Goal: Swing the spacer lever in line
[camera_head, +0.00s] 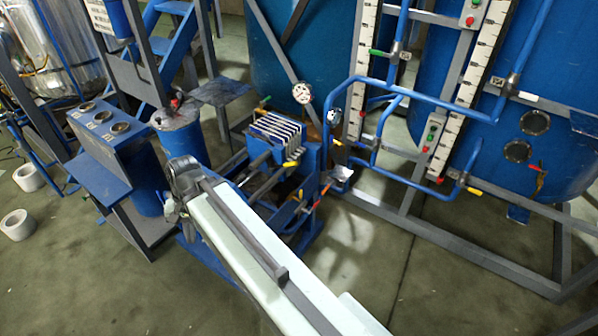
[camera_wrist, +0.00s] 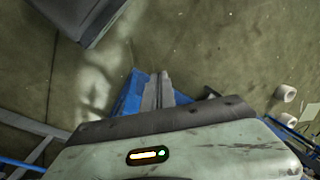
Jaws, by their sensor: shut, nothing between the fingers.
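I cannot tell which handle is the spacer lever. A lever with an orange-red grip (camera_head: 320,199) slants at the right side of the blue pump frame, and a yellow grip (camera_head: 290,164) sits just below the finned block. My gripper (camera_head: 171,210) is left of the frame, apart from both grips, beside a blue cylinder. In the wrist view my gripper (camera_wrist: 158,76) points down with its fingers together and empty, above a blue surface. No lever shows clearly in the wrist view.
A finned blue block (camera_head: 276,130) stands behind my arm. A blue gauge console (camera_head: 103,125) and a blue cylinder (camera_head: 181,132) stand close to the gripper. Blue pipes (camera_head: 420,93) and large tanks fill the back right. The floor (camera_head: 420,290) at front right is clear.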

